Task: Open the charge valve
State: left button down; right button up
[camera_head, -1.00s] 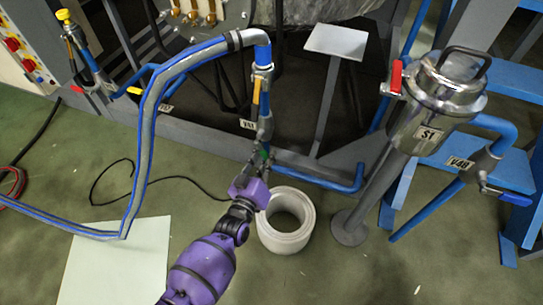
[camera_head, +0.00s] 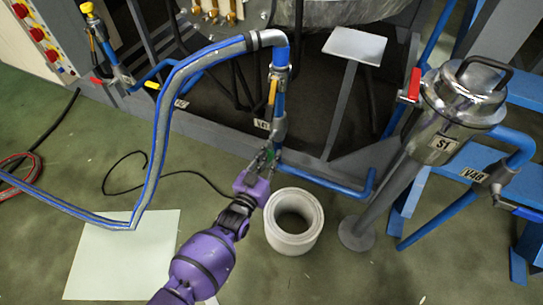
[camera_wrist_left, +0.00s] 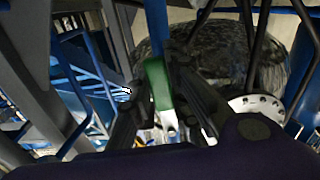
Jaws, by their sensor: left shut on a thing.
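A green valve handle (camera_head: 271,155) sits low on the blue vertical pipe, below a white label tag (camera_head: 262,124). I take it to be the charge valve. My left gripper (camera_head: 264,158) is shut on this handle, its purple arm reaching up from below. In the left wrist view the green handle (camera_wrist_left: 157,84) stands upright between the dark fingers (camera_wrist_left: 160,110), with a pale metal end below it. The valve body is mostly hidden by the fingers. My right gripper is in neither view.
A yellow-handled valve (camera_head: 272,90) is above on the same pipe. A steel vessel (camera_head: 462,95) stands at the right. A pale sheet (camera_head: 125,255) lies on the floor at left.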

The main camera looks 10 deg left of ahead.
pick_arm(q)
jog(key=c, duration=1.6)
grip_release()
jog(key=shift+c, duration=0.2)
jog(key=v, duration=1.2)
